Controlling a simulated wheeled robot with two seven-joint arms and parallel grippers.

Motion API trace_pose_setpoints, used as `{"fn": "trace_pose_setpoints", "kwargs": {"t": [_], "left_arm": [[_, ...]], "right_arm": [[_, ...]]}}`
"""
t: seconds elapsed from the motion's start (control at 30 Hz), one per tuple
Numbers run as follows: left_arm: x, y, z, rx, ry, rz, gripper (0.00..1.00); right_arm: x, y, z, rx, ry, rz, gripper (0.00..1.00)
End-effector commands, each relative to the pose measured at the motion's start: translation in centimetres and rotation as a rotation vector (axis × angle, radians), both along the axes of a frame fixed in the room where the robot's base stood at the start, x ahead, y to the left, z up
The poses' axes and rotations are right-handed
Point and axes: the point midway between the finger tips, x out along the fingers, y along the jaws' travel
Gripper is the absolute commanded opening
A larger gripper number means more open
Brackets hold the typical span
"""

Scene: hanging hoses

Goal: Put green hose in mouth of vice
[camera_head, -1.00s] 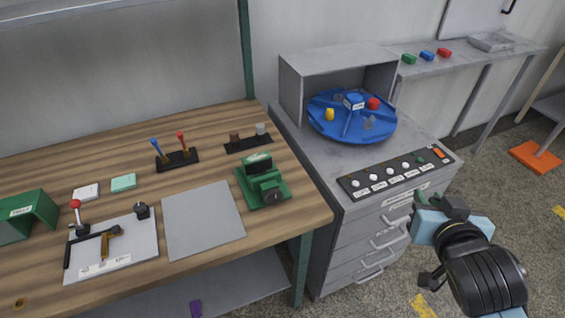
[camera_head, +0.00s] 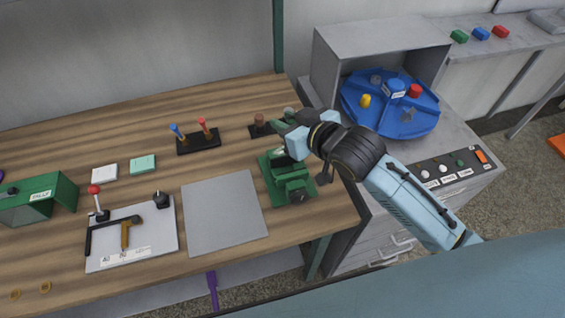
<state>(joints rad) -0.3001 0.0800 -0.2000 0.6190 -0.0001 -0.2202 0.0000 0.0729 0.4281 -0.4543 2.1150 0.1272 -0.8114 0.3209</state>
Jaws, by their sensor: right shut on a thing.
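The green vice (camera_head: 292,185) stands near the right front of the wooden workbench. In the head view my right gripper (camera_head: 290,130) is over the back of the vice, its arm reaching in from the right. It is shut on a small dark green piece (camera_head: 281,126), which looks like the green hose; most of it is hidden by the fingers. The gripper covers part of the vice's mouth, so I cannot tell whether the hose is in the mouth or above it. My left gripper is not in view.
A grey plate (camera_head: 224,212) lies left of the vice. A black base with blue and red levers (camera_head: 198,138) and a small black block with knobs (camera_head: 262,127) stand behind. A blue turntable (camera_head: 385,120) is right, on a grey cabinet.

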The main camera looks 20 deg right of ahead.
Motion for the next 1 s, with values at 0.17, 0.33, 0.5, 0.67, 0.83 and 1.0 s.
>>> {"fn": "trace_pose_setpoints", "kwargs": {"t": [0.17, 0.33, 0.5, 0.67, 0.83, 1.0], "left_arm": [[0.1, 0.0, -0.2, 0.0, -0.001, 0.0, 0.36], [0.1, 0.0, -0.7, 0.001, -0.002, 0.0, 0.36], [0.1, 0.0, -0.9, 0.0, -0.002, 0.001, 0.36], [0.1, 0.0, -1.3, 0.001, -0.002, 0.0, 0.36], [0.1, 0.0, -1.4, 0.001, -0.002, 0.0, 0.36], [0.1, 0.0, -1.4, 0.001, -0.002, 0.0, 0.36]], "right_arm": [[0.3, 0.7, -2.9, 0.003, 0.006, 0.037, 0.03], [0.3, 0.7, -5.7, 0.003, 0.003, 0.036, 0.03], [0.3, 0.7, -6.9, 0.005, 0.002, 0.036, 0.03], [0.3, 0.6, -9.0, 0.004, 0.003, 0.035, 0.03], [0.3, 0.6, -10.1, 0.003, -0.001, 0.036, 0.03], [0.3, 0.7, -10.1, 0.004, 0.0, 0.035, 0.03]]}}
